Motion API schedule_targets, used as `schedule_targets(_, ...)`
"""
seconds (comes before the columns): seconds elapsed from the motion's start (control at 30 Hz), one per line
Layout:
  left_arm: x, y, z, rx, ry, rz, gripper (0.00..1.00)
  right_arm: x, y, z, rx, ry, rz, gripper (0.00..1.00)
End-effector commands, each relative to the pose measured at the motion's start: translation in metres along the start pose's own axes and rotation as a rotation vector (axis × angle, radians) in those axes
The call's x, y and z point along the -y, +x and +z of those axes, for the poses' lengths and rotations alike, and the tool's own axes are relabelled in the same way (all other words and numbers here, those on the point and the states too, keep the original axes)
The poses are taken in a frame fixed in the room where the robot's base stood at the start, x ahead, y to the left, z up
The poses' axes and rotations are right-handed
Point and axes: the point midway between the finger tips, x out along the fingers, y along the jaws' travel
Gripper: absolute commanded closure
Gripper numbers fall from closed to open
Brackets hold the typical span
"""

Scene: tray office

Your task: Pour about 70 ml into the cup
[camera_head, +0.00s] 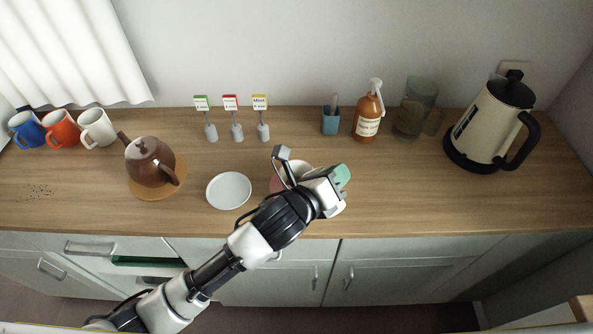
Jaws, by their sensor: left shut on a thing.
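My left gripper (332,188) is over the counter right of the middle. It is shut on a mint-green thing (343,174), mostly hidden by the gripper, so I cannot tell its shape. Behind my wrist are a whitish round thing (297,167) and a pinkish rim (276,184), both partly hidden; I cannot tell whether they are a cup and saucer. A brown teapot (150,165) stands on a round tan mat (152,190) at the left. A cream and black kettle (486,125) stands at the right. My right gripper is not in view.
Blue (27,131), orange (60,130) and white (97,128) mugs stand back left. A white plate (229,190) lies near the front. Label stands (231,103), a blue holder (331,121), an amber pump bottle (367,118) and a greenish glass jug (412,112) line the wall.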

Motion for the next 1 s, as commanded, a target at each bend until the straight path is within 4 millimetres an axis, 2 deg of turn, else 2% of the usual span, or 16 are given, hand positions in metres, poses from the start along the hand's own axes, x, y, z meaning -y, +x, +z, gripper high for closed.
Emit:
schedule_targets(0.4,0.003,0.000,0.011,-0.019,-0.107,-0.003,1.00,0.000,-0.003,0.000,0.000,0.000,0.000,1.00)
schedule_targets(1.0,0.003,0.000,0.015,-0.028,-0.149,-0.003,1.00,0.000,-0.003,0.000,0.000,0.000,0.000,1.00)
